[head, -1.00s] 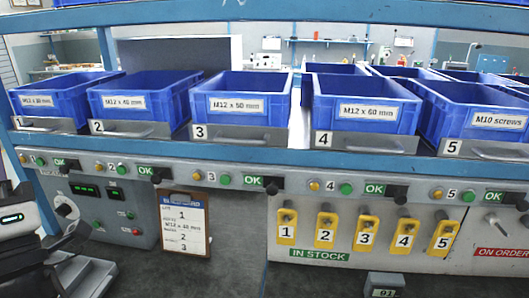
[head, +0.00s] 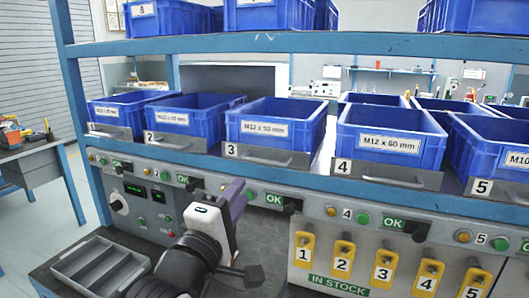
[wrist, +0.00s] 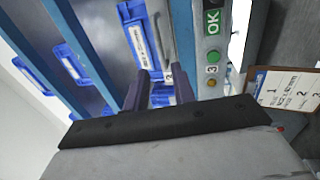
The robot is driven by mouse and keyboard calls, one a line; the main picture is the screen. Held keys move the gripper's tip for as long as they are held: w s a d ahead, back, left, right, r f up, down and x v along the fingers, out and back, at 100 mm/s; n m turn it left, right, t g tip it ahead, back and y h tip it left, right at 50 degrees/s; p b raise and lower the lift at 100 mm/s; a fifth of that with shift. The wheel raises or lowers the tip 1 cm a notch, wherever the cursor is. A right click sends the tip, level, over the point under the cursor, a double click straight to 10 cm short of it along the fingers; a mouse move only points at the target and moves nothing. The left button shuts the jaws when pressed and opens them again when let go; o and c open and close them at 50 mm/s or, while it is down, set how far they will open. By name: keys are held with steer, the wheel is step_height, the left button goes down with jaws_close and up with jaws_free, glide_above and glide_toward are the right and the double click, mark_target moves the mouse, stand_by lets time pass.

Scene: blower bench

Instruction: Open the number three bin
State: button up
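The number three bin (head: 275,115) is blue and labelled "M12 x 50 mm". It stands in the shelf row behind a grey front plate (head: 268,158) marked 3, which has a bar handle. The plate appears shut. My gripper (head: 238,188), with purple fingers, is raised in front of the shelf, below and left of that handle in the head view. In the wrist view my gripper (wrist: 152,78) has its fingers apart with nothing held. Bin three (wrist: 131,12) and its handle (wrist: 160,38) show beyond the fingertips, apart from them.
Bin two (head: 190,112) stands left of bin three and bin four (head: 390,130) right. Below run buttons and OK displays, with yellow numbered tags (head: 342,258) at right. A grey divided tray (head: 95,265) lies at lower left. Upper-shelf bins hang above.

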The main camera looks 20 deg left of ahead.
mark_target(261, 163)
steer(key=w, duration=0.3)
steer(key=w+r+p, duration=0.1)
steer(key=w, duration=0.3)
steer(key=w+r+p, duration=0.1)
steer(key=w, duration=0.3)
steer(key=shift+w+d+r, duration=0.15)
steer(key=shift+w+d, duration=0.1)
jaws_close()
